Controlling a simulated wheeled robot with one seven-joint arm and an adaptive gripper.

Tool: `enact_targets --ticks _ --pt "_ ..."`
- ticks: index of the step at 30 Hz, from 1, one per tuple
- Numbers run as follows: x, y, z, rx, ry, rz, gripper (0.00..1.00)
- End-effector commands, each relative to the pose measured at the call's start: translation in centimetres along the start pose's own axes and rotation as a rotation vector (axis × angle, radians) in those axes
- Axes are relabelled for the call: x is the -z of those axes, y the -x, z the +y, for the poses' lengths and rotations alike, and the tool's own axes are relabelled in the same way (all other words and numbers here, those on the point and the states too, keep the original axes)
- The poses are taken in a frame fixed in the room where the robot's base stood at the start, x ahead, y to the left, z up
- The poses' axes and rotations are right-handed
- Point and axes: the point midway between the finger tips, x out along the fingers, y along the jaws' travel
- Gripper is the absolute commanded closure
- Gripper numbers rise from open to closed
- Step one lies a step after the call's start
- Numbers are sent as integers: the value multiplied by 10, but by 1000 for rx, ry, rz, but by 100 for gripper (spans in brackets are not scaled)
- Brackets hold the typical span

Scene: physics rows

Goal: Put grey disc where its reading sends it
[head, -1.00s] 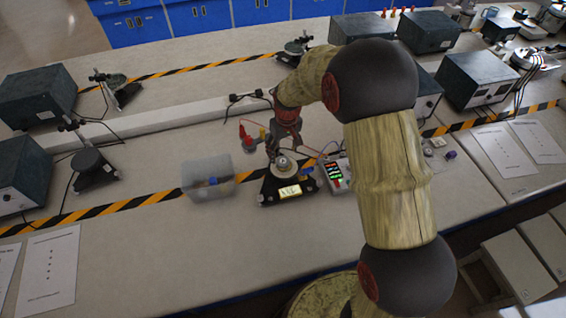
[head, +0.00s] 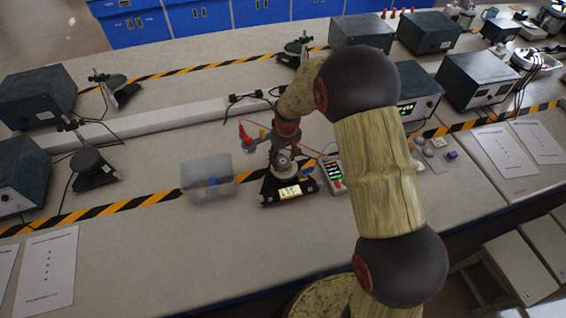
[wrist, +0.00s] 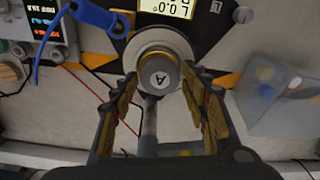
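The grey disc (wrist: 160,76), marked "A", sits in the round seat of a black stand (head: 271,194) with a lit display (head: 290,191). In the wrist view the display (wrist: 168,5) is cut off by the top edge; "L 0.0°" is legible. My gripper (wrist: 159,82) points down over the stand, one finger on each side of the disc. The fingers look apart, with small gaps beside the disc. In the head view my gripper (head: 283,158) largely hides the disc.
A clear bin (head: 207,180) holding a blue item stands left of the stand. A meter (head: 334,174) with coloured readouts and a blue-clipped lead (wrist: 95,14) is close on the right. Several small pieces (head: 430,153) lie further right.

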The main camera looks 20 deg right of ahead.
Motion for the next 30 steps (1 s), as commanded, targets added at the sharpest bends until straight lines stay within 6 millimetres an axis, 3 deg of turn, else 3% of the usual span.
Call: enact_targets --ticks 16,23,30 --pt "0 0 0 0 0 0 87" --pt "0 2 0 0 0 1 87" --pt "4 23 0 -1 0 3 87"
